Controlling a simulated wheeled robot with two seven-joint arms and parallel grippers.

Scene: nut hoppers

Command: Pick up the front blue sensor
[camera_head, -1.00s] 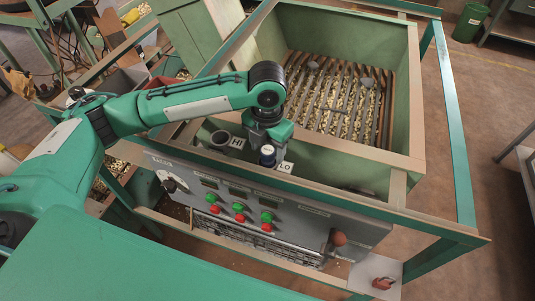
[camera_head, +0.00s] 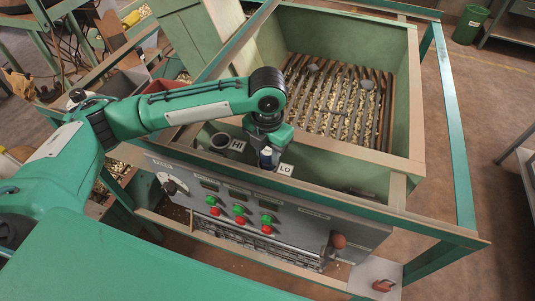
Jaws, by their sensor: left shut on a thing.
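The front blue sensor (camera_head: 266,157) is a small dark blue cylinder with a pale top, beside the LO label (camera_head: 285,169) on the machine's front ledge. My left gripper (camera_head: 266,148) points down over it and is shut on it; its fingers hide part of the sensor. I cannot tell whether the sensor is still in its seat. An open dark round holder (camera_head: 220,141) stands beside the HI label (camera_head: 237,146). My right gripper is not in view.
The green hopper (camera_head: 413,100) with a slatted grate over nuts lies behind the sensor. The front panel (camera_head: 300,215) carries green and red buttons. Green frame bars (camera_head: 452,130) surround the machine. A green bin (camera_head: 470,22) stands on the floor at the upper right.

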